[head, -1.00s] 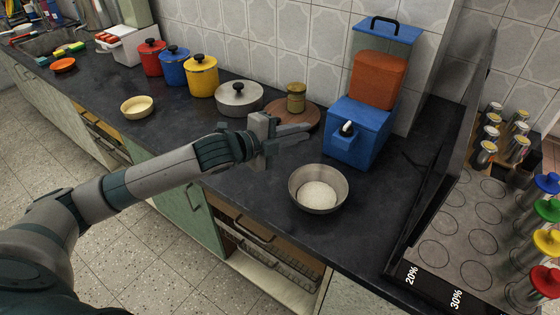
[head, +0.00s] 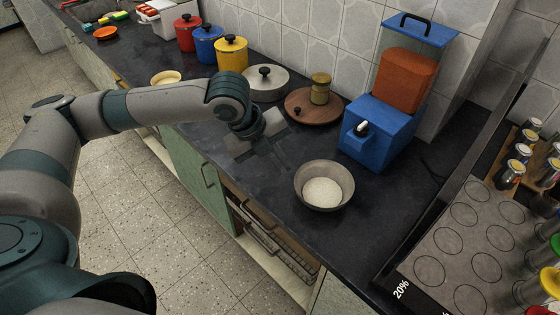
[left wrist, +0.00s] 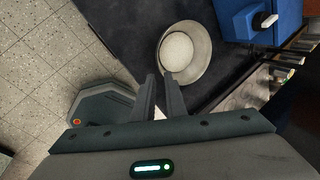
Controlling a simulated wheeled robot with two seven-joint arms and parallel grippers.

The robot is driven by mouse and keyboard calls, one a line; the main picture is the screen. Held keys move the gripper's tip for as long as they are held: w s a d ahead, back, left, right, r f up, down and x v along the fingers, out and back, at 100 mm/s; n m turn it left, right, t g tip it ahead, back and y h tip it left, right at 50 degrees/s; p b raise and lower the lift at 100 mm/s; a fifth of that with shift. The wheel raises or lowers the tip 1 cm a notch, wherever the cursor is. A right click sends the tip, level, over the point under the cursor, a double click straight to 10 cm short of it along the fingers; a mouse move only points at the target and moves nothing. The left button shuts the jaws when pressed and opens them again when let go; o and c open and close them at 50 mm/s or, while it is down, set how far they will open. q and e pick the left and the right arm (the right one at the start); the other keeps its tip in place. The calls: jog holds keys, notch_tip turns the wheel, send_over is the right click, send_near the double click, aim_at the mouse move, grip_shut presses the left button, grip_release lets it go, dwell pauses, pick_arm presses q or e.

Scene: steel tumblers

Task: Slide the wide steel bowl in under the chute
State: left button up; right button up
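The wide steel bowl (head: 324,203) stands upright on the dark counter, with a white heap (head: 322,191) inside. It also shows in the left wrist view (left wrist: 206,70), just beyond the fingertips. The bowl is in front of the chute, apart from the dispenser. My left gripper (head: 266,150) is over the counter left of the bowl, not touching it. Its fingers (left wrist: 160,80) are a little apart with nothing between them. My right gripper is out of view.
A round wooden board (head: 300,110) with a brass-coloured jar (head: 320,89) and a lidded steel pot (head: 265,84) are at the back. A tray with marked circles (head: 465,240) stands at the right. The counter's front edge runs close by the bowl.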

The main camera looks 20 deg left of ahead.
pick_arm(q)
jog(key=shift+w+d+f, duration=0.1)
jog(key=shift+f, duration=0.05)
